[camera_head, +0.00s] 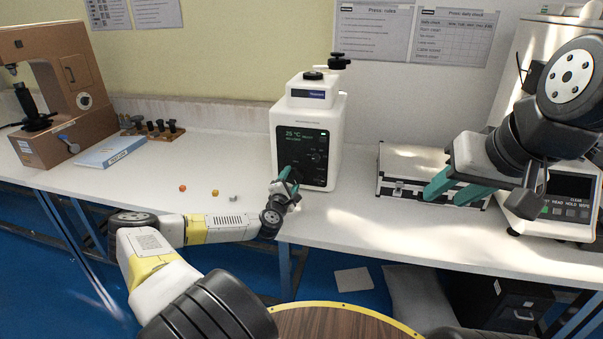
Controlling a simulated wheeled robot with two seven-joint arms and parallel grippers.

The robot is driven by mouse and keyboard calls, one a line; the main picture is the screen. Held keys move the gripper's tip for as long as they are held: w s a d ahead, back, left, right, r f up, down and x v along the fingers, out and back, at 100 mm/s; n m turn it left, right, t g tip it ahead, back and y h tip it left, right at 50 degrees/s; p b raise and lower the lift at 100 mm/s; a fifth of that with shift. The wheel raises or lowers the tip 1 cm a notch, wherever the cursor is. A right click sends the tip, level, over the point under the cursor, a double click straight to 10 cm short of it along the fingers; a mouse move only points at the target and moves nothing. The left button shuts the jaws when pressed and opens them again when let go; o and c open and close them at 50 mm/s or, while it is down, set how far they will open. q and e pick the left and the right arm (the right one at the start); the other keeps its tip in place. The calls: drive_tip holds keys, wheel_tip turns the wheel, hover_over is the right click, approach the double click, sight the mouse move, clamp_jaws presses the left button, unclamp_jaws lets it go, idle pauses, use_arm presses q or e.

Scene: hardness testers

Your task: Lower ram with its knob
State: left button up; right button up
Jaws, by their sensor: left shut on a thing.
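A white press-like machine (300,110) stands on the bench in the middle, with a dark front panel (314,148) reading 25 °C. Black knobs (338,61) sit on its top. My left gripper (287,174) is at the lower left of the front panel, its teal fingers closed on a small part there that looks like a knob. The fingers and wrist mostly hide that part. My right gripper (454,188) is open and empty, its teal fingers spread in front of and above a silver case.
The silver case (410,160) lies right of the machine, with a white tester (555,215) beyond it. A brown machine (50,80), a blue booklet (110,151) and small orange and grey pieces (183,188) are on the left. Bench space left of the white machine is mostly clear.

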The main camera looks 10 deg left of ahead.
use_arm(q)
drive_tip(key=n, duration=0.3)
drive_tip(key=shift+f+n, duration=0.15)
drive_tip(key=shift+n, duration=0.25)
drive_tip(key=n, duration=0.3)
drive_tip(key=shift+f+n, duration=0.1)
drive_tip(key=shift+n, duration=0.2)
drive_tip(key=n, duration=0.4)
drive_tip(key=shift+d+n, duration=0.2)
drive_tip(key=shift+n, duration=0.1)
drive_tip(key=n, duration=0.3)
drive_tip(key=shift+d, duration=0.1)
drive_tip(key=n, duration=0.4)
drive_tip(key=shift+d, duration=0.15)
drive_tip(key=n, duration=0.3)
drive_tip(key=shift+n, duration=0.4)
drive_tip(key=n, duration=0.3)
drive_tip(key=shift+d, duration=0.1)
drive_tip(key=shift+r+n, duration=0.15)
drive_tip(key=shift+n, duration=0.8)
drive_tip(key=shift+r+n, duration=0.1)
drive_tip(key=shift+n, duration=0.85)
